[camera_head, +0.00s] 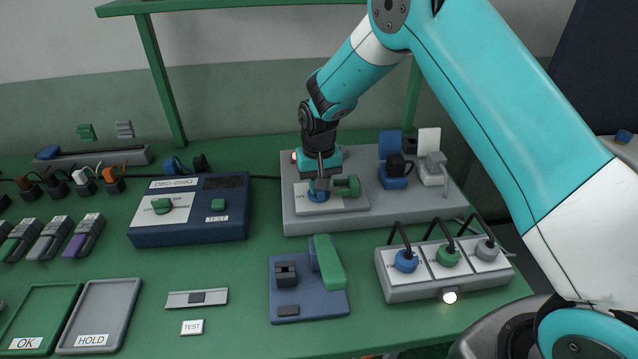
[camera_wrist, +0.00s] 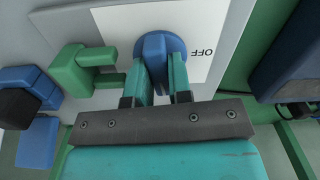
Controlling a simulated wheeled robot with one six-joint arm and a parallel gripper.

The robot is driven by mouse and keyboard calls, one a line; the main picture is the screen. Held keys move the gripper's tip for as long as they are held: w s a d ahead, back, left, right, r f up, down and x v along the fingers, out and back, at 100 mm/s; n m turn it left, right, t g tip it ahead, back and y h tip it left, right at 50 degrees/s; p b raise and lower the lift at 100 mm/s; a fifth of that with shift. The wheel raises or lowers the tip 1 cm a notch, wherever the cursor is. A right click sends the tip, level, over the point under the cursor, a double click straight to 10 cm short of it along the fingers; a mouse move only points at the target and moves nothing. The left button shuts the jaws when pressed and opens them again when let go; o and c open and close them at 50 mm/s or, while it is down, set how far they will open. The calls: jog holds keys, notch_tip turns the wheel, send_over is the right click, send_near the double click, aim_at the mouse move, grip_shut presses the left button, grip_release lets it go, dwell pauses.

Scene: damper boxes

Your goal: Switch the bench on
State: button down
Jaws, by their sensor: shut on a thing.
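The switch is a round blue knob (camera_wrist: 158,45) with a raised grip bar, on a white plate (camera_wrist: 118,22) marked OFF beside the knob. In the head view the knob (camera_head: 318,197) sits on the grey raised panel (camera_head: 297,222) at the back of the bench. My gripper (camera_wrist: 164,78) is shut on the knob's grip bar, one finger on each side. In the head view my gripper (camera_head: 319,185) reaches down over the plate and hides part of it. A green two-pronged piece (camera_wrist: 80,70) stands beside the knob; it also shows in the head view (camera_head: 348,186).
Blue and white connector pieces (camera_head: 394,172) stand right of the switch. A grey box (camera_head: 403,292) with three cabled plugs and a lit lamp (camera_head: 450,296) is in front. A dark blue tester (camera_head: 185,238) stands left. A blue fixture (camera_head: 320,307) with a green lever lies front centre.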

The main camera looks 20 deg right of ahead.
jog(key=shift+m, duration=0.6)
jog(key=shift+w+r, duration=0.1)
jog(key=c, duration=1)
grip_release()
jog(key=shift+c, duration=0.2)
notch_tip(320, 180, up, 17)
jog(key=b, duration=0.1)
jog(key=shift+r+b, duration=0.15)
jog(key=shift+b, duration=0.25)
jog(key=s+a+r+n+y, duration=0.2)
jog(key=s+n, duration=0.2)
jog(key=s, duration=1.2)
jog(key=s+a+r+n+y, duration=0.1)
jog(key=s+n, duration=0.4)
jog(key=s, duration=1.2)
jog(key=shift+s+a+r+y, duration=0.15)
jog(key=shift+a+r+y, duration=0.2)
jog(key=shift+a+y, duration=0.3)
